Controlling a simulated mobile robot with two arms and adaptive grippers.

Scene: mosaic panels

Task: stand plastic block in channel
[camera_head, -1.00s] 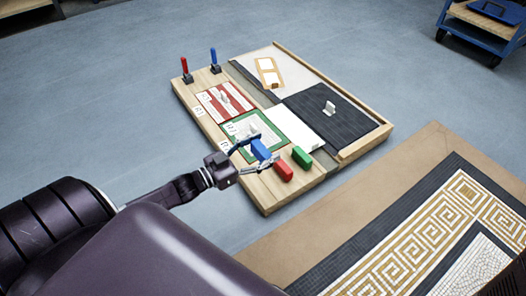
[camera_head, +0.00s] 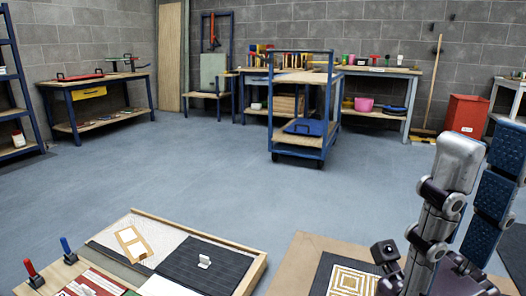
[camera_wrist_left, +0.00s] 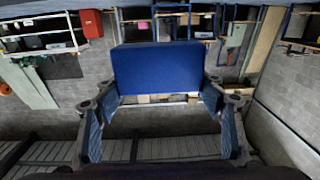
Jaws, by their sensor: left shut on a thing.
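The blue plastic block (camera_wrist_left: 156,69) fills the middle of the left wrist view. My left gripper (camera_wrist_left: 160,90) is shut on it, with a finger at each side. This gripper is outside the head view. A narrow grey strip (camera_head: 120,265), which looks like the channel, runs through the mosaic board (camera_head: 205,237) at the bottom of the head view. The board's near part is cut off by the frame. My right gripper (camera_head: 478,160) is raised close to the camera at the right. Its fingers point up, one blue pad shows, and I see nothing between them.
Red (camera_head: 31,272) and blue (camera_head: 67,248) handled tools stand on the board's left. A small white piece (camera_head: 204,261) stands on the dark panel (camera_head: 205,278). A patterned panel (camera_head: 350,281) lies to the right. A blue trolley (camera_head: 303,110) stands behind; the floor between is clear.

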